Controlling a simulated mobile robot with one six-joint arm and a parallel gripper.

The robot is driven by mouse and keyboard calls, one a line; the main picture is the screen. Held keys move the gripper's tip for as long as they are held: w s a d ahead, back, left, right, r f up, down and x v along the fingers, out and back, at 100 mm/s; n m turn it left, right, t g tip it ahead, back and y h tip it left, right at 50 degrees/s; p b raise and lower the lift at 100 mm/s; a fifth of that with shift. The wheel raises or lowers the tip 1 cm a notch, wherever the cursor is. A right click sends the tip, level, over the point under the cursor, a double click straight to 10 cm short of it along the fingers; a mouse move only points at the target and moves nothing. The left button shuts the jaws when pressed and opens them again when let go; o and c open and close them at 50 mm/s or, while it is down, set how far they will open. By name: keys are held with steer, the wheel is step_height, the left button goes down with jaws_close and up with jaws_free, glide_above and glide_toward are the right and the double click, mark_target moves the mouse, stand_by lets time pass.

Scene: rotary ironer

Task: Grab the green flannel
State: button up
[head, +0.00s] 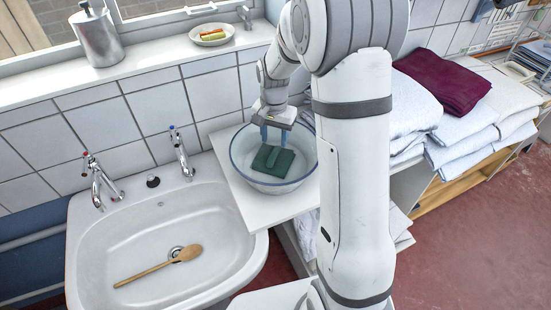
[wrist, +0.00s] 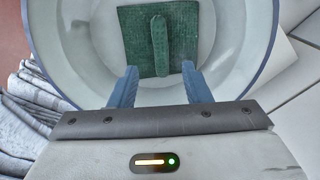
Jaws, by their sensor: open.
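The green flannel (head: 272,160) lies in a white bowl with a blue rim (head: 241,178), on the white counter beside the sink. It looks like a dark green square with a raised fold or strip down its middle. My gripper (head: 277,138) is over the bowl, pointing down. In the wrist view its two blue fingers (wrist: 162,80) are spread apart with nothing between them. The flannel shows ahead of the fingertips; I cannot tell the exact height gap.
A white sink (head: 140,245) with a wooden spoon (head: 160,266) is left of the bowl. Folded white towels (head: 412,105) and a maroon cloth (head: 443,80) are stacked to the right. A soap dispenser (head: 97,38) and small dish (head: 212,35) stand on the sill behind.

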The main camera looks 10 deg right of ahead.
mark_target(273, 157)
step_height(273, 157, down, 7)
steer(key=shift+a+f+p, duration=0.1)
steer(key=shift+f+p, duration=0.05)
steer(key=shift+p, duration=0.8)
steer(key=shift+c, duration=0.5)
jaws_close()
